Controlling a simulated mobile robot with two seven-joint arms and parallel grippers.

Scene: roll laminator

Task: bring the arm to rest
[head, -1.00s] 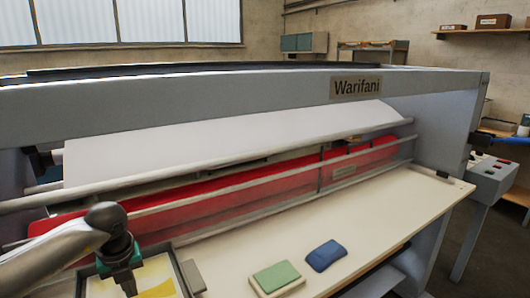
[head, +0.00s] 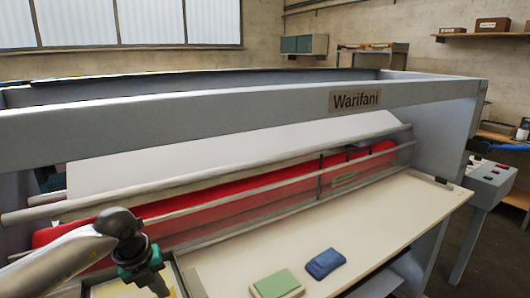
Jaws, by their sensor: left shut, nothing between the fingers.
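My left arm comes in from the lower left. My left gripper (head: 158,286) points down over the left end of the laminator's pale table and is shut with nothing held. Its fingertips are near the bottom edge of the picture, over a dark-rimmed tray (head: 190,280) that it partly hides. The roll laminator (head: 240,122) spans the view, with a white sheet (head: 230,153) sloping over a red roller (head: 250,190). My right gripper is not in view.
A green pad (head: 277,284) and a blue pad (head: 325,263) lie on the pale table (head: 400,215), right of the gripper. The table is clear farther right. A control box (head: 488,178) with buttons stands beyond the right end. Metal bars cross in front of the roller.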

